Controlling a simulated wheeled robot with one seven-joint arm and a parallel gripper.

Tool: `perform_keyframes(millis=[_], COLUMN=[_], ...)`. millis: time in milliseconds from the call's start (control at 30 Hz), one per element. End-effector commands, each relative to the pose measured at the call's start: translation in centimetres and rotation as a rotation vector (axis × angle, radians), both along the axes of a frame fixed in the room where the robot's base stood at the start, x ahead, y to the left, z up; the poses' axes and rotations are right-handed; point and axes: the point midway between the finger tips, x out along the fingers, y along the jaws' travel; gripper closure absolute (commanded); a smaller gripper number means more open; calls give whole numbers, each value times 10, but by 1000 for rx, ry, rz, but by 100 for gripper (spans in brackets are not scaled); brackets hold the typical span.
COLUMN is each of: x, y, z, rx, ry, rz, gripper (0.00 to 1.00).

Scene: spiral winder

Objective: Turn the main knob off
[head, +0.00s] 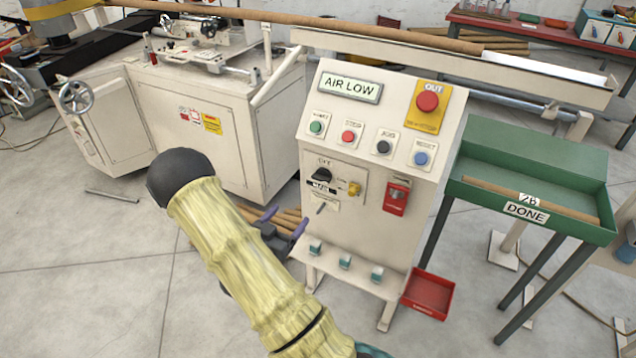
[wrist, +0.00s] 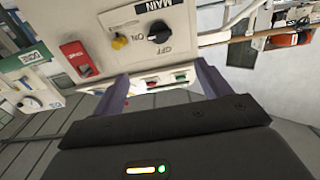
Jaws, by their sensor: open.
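The main knob (head: 321,175) is a black rotary switch on the cream control panel, with OFF printed above it and a MAIN label below. I cannot tell for sure which way it points. In the wrist view, which is upside down, the knob (wrist: 160,33) shows near the top centre, beyond the fingers. My gripper (head: 285,220) has two purple fingers and is open and empty, low and left of the knob, apart from it. The fingers also show in the wrist view (wrist: 162,82), with nothing between them.
A yellow padlock-like piece (head: 354,188) sits right beside the knob, and a red box (head: 396,197) is farther right. Coloured buttons and a red OUT button (head: 428,101) are above. Small pedals (head: 345,262) are below. A green tray (head: 530,150) stands right.

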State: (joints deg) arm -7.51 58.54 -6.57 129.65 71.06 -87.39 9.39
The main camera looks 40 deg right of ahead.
Motion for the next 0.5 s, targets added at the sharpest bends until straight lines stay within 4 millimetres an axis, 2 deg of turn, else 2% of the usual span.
perform_keyframes(millis=[233, 500], x=[6, 22], y=[-15, -57], z=[0, 0], rx=[1, 1], ry=[0, 0], rz=[-2, -3], gripper=[24, 24])
